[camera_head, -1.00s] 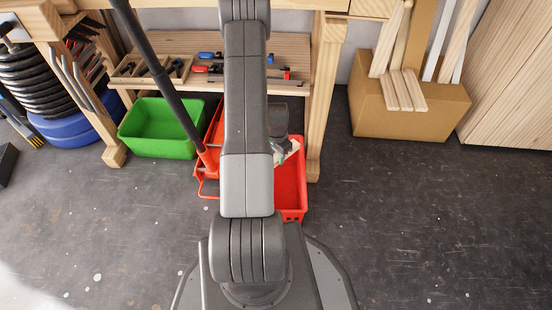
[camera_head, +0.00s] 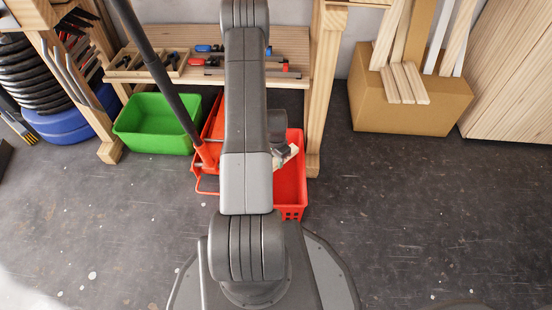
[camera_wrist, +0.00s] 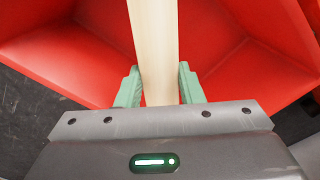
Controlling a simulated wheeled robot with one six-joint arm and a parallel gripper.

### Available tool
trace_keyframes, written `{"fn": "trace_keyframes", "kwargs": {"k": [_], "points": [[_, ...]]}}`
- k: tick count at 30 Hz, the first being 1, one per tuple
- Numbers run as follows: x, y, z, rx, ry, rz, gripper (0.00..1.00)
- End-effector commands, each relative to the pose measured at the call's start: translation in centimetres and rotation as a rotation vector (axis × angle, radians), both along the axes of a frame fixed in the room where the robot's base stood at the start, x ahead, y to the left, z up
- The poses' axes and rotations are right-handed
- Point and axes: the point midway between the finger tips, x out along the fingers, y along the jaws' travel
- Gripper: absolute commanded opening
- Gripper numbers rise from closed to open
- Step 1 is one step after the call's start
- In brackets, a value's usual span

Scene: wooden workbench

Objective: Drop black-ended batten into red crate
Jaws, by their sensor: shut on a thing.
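My gripper (camera_wrist: 159,88) is shut on a pale wooden batten (camera_wrist: 153,40), which runs between its green fingers and out of the top of the wrist view. The batten's ends are not in that view, so no black end shows. The red crate (camera_wrist: 60,62) fills the background behind the batten, below the gripper. In the head view the red crate (camera_head: 291,190) stands on the floor, partly hidden by my arm. A small pale piece of the batten (camera_head: 290,153) shows over the crate beside my arm.
A green crate (camera_head: 155,125) stands left of an orange-red bucket (camera_head: 208,160) with a dark pole. The bench's wooden leg (camera_head: 318,110) rises just behind the red crate. A cardboard box (camera_head: 410,108) with boards is at the back right. The right floor is clear.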

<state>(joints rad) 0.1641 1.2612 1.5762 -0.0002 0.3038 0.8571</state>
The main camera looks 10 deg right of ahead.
Motion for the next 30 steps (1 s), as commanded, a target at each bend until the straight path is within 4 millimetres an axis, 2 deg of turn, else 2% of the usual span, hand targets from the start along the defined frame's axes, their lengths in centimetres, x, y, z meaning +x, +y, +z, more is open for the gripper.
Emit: {"fn": "trace_keyframes", "kwargs": {"k": [1,3,5,13,16,20,30], "points": [[0.0,0.0,0.0,0.0,0.0,0.0,0.36],[0.0,0.0,0.0,0.0,0.0,0.0,0.5],[0.0,0.0,0.0,0.0,0.0,0.0,0.59],[0.0,0.0,0.1,0.0,0.0,0.0,0.59],[0.0,0.0,0.8,0.0,0.0,0.0,0.59],[0.0,0.0,2.9,0.0,-0.001,0.0,0.59],[0.1,0.0,10.6,-0.001,-0.003,0.0,0.59]]}}
